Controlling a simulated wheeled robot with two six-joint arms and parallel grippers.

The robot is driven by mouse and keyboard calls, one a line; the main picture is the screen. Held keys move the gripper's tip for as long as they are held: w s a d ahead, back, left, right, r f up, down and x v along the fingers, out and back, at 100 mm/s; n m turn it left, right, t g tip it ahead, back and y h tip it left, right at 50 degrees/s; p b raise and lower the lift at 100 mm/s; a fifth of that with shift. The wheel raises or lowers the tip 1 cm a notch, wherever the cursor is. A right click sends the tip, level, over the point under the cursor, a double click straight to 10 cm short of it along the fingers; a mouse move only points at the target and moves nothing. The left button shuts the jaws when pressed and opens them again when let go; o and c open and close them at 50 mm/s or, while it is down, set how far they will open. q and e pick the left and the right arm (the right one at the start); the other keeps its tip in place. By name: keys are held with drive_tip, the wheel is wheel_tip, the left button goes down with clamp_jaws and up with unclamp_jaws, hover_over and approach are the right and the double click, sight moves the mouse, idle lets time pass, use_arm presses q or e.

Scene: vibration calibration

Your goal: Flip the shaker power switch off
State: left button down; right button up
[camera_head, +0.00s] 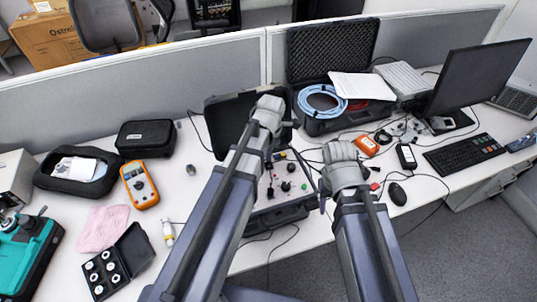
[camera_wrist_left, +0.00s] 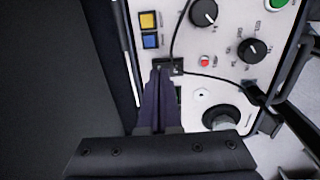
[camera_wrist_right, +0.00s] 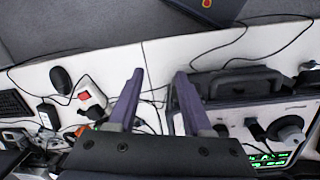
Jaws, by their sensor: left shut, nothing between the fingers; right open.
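The open black case with a white control panel (camera_head: 268,203) stands mid-table, partly behind my arms. In the left wrist view the panel (camera_wrist_left: 225,70) carries black knobs, a yellow and a blue button, a red one and a green one. My left gripper (camera_wrist_left: 160,70) is shut and empty, its tips at a small black fitting (camera_wrist_left: 174,66) on the panel; I cannot tell if they touch. A dark slot-like part shows just right of the fingers; I cannot tell which is the power switch. My right gripper (camera_wrist_right: 159,74) is open and empty beside the case (camera_wrist_right: 238,82).
An orange multimeter (camera_head: 140,185), a pink cloth (camera_head: 103,228) and a black case of round parts (camera_head: 118,262) lie left. A mouse (camera_head: 397,194), keyboard (camera_head: 464,153) and monitor (camera_head: 477,75) stand right. Loose cables cross the table around the case.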

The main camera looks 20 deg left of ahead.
use_arm(q)
drive_tip(key=shift+a+f+b, duration=0.1)
drive_tip(key=shift+f+b, duration=0.2)
drive_tip(key=shift+f, duration=0.4)
use_arm(e)
drive_tip(key=shift+f, duration=0.7)
use_arm(q)
drive_tip(key=shift+w+f+b, duration=0.1)
drive_tip(key=shift+f+b, duration=0.15)
drive_tip(key=shift+b, duration=0.15)
drive_tip(key=shift+r, duration=0.15)
use_arm(e)
drive_tip(key=shift+s+f, duration=0.1)
drive_tip(key=shift+f, duration=0.1)
use_arm(q)
drive_tip(key=shift+s, duration=0.25)
